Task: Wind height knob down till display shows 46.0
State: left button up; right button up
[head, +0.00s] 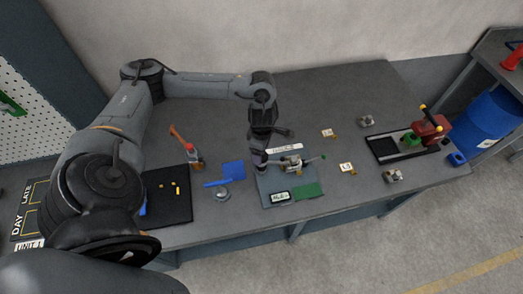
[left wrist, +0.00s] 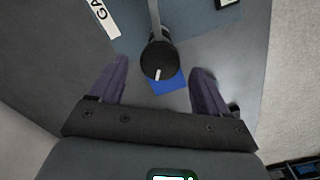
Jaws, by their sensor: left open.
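The height knob (left wrist: 158,60) is a round black cap with a white mark, on a grey post in the left wrist view. My left gripper (left wrist: 161,65) is open, its two purple fingers on either side of the knob with gaps visible; I cannot tell whether they are level with it. In the head view my left gripper (head: 259,159) points down at the left edge of the blue-grey gauge base and hides the knob. The display (head: 279,197) sits at the front of that base, its digits too small to read surely. My right gripper is not in view.
A black mat (head: 168,195) with small yellow pieces is further left. A red machine (head: 430,128) stands at the right.

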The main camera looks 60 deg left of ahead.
pick_arm(q)
jog(key=shift+r+p, duration=1.4)
jog(key=shift+r, duration=0.85)
